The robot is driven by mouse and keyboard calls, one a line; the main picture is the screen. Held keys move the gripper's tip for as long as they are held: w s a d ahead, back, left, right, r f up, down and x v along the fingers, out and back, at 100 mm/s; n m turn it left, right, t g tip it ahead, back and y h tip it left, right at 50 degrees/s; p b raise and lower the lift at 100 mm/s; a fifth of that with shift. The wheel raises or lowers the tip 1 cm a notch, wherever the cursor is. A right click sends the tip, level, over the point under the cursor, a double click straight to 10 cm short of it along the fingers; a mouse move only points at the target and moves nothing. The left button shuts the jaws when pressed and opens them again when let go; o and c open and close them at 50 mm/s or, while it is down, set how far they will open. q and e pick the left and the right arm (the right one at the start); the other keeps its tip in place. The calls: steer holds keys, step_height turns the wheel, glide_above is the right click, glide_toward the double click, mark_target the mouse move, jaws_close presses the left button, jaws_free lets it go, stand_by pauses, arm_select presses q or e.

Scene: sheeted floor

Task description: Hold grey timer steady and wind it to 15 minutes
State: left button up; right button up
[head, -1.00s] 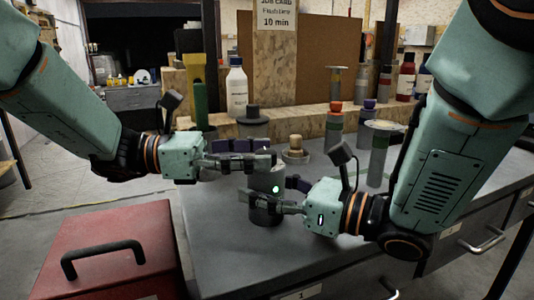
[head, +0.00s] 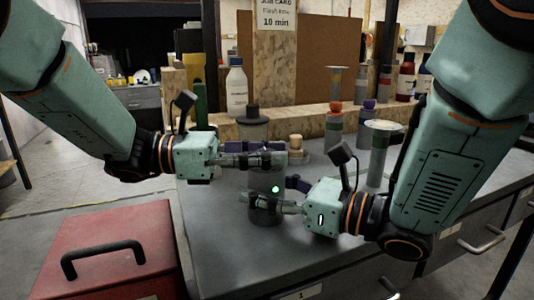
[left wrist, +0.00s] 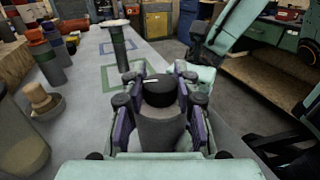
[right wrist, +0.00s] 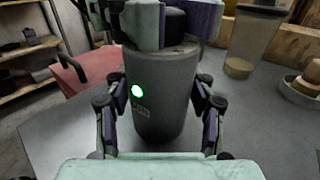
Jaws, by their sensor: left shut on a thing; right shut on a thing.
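The grey timer (head: 262,180) stands upright on the grey bench. Its green light shows on the side in the right wrist view, on the grey body (right wrist: 155,105). My right gripper (head: 256,203) is shut around the lower body, one finger on each side. My left gripper (head: 272,158) is above it, shut on the black top knob (left wrist: 160,90), which shows between its fingers in the left wrist view. In the head view the left fingers hide the knob. The dial setting is not readable.
A red box (head: 115,248) with a black handle is at the front left. Behind the timer are a white bottle (head: 237,88), a dish with a wooden knob (head: 295,145), and stands with red (head: 334,125) and white (head: 383,126) tops. A job card (head: 275,14) reads 10 min.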

arm_select(q)
jaws_close()
steer(key=shift+g, duration=0.3)
steer(key=shift+m+g+y, duration=0.7)
steer(key=shift+m+g, duration=1.5)
steer(key=shift+g, duration=0.9)
steer(key=o, duration=0.8)
jaws_free()
